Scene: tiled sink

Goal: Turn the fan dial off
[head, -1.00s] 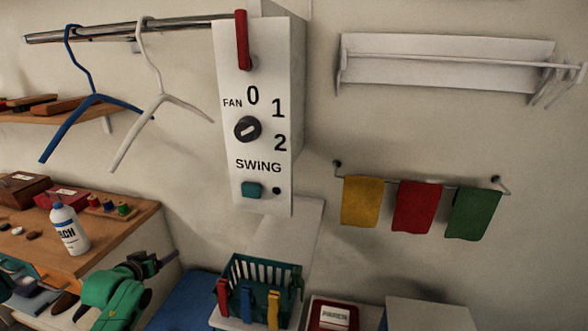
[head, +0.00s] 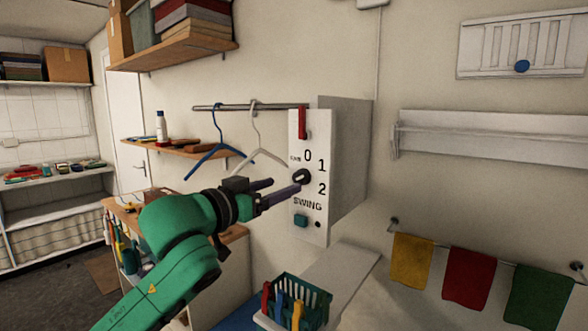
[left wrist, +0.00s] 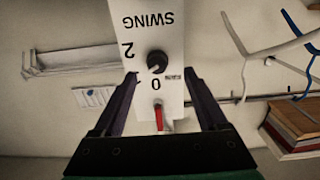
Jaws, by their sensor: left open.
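The fan dial (head: 301,176) is a round black knob on a white wall box (head: 310,222), with 0, 1 and 2 printed around it. In the left wrist view the dial (left wrist: 157,62) appears upside down, near the middle, with a small pale mark; which number it points to is too small to tell. My left gripper (head: 284,186) is open, its dark fingers reaching toward the box just left of and below the dial. In the wrist view the fingers (left wrist: 160,82) stand wide on either side of the dial, nothing between them held. My right gripper is not in view.
A red lever (head: 302,123) and a teal button (head: 301,221) are on the same box. A rail (head: 235,107) with blue and white hangers runs left of it. A green basket (head: 290,302) stands below. Coloured cloths (head: 469,278) hang at right.

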